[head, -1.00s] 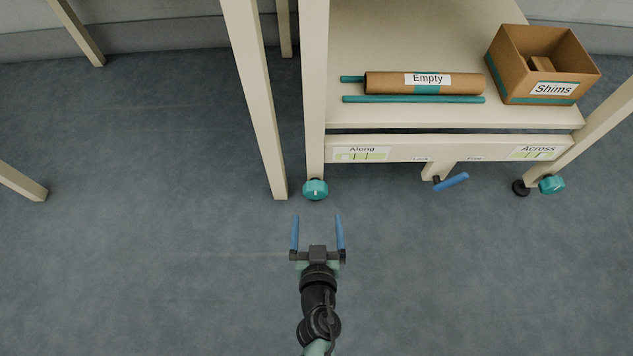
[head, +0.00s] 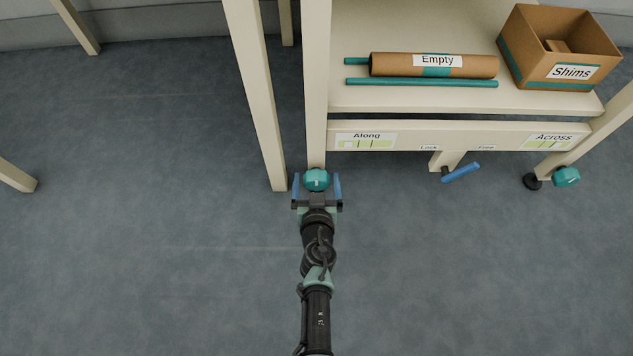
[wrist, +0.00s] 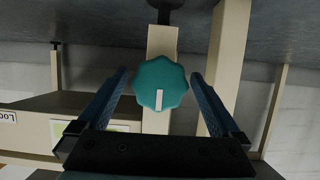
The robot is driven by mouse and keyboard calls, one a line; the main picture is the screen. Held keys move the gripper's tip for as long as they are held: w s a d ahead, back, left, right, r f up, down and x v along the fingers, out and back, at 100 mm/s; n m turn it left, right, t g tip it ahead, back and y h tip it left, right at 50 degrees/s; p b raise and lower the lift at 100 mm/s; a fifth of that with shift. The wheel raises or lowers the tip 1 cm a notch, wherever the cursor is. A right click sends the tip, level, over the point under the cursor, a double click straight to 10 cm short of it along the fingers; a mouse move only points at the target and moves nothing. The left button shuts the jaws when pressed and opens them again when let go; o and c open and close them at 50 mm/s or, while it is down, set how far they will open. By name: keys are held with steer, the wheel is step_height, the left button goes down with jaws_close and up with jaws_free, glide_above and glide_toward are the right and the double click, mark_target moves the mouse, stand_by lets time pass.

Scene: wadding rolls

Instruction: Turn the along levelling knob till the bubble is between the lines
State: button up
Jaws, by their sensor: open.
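The along levelling knob (head: 316,180) is teal and lobed, with a white mark, at the foot of the stand's left front leg. It also shows in the wrist view (wrist: 160,84), its white mark pointing down in that picture. My gripper (head: 316,184) is open, its blue fingers on either side of the knob with a gap at each side in the wrist view (wrist: 160,92). The Along level (head: 366,142) is a pale green strip with dark lines on the front rail. Its bubble is too small to place against the lines.
The across knob (head: 567,177) is at the right leg. A blue lever (head: 460,173) hangs below the rail near Lock and Free labels. A cardboard tube marked Empty (head: 432,66) and a Shims box (head: 556,50) sit on the shelf. A pale post (head: 258,100) stands close left of the knob.

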steer(key=shift+w, duration=0.15)
steer(key=shift+c, duration=0.3)
steer(key=c, duration=1.2)
steer(key=shift+c, duration=0.2)
steer(key=shift+f+n+h+b, duration=0.15)
steer(key=shift+n+h+b, duration=0.35)
steer(key=shift+n+b, duration=0.2)
steer(key=shift+n+h+b, duration=0.3)
steer(key=shift+n+b, duration=0.2)
steer(key=shift+n+h, duration=0.7)
steer(key=shift+n, duration=0.2)
steer(key=shift+n+t+h, duration=0.4)
steer(key=shift+n+h, duration=0.3)
steer(key=shift+n, duration=0.6)
